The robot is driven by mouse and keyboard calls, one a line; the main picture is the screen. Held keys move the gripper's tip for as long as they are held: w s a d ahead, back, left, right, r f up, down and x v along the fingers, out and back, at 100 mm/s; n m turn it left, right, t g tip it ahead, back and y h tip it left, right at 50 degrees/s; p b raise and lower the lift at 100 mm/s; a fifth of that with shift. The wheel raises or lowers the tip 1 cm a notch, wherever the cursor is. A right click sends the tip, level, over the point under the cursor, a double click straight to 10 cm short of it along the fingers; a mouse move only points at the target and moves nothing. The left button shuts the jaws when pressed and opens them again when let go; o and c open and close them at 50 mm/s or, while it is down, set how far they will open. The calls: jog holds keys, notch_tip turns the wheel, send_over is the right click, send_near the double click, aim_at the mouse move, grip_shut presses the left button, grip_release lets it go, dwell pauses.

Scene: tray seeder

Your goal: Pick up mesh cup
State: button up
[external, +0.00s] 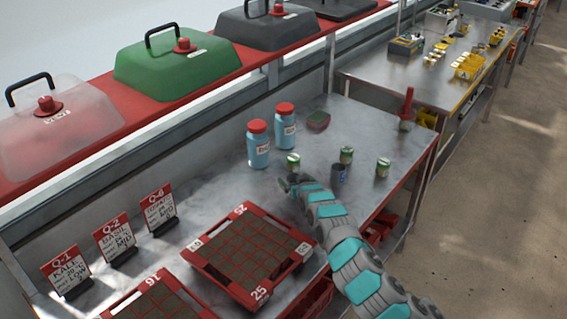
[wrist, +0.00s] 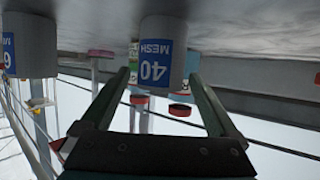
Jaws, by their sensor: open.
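The wrist view is upside down, with the table at the top. A grey mesh cup with a blue "40 MESH" label (wrist: 155,66) stands between my gripper's (wrist: 158,76) two open fingertips, with a gap on each side. A second grey cup with a blue MESH label (wrist: 33,45) stands at the left of that view, its number cut off. In the external view my gripper (external: 289,184) is low over the table behind the seed tray. A dark cup (external: 338,173) stands right of it. The 40 cup is mostly hidden there by my gripper.
Two blue bottles with red lids (external: 258,152) stand behind my gripper. Small green-labelled jars (external: 383,167) stand nearby, one close behind my gripper (external: 293,161). A red-framed seed tray (external: 218,272) lies in front. Bare table (external: 400,148) shows at the right.

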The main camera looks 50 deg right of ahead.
aim_at(292, 177)
jog(key=shift+x, duration=1.75)
jog(key=c, duration=1.4)
jog(key=shift+r, duration=0.15)
jog(key=shift+c, duration=0.2)
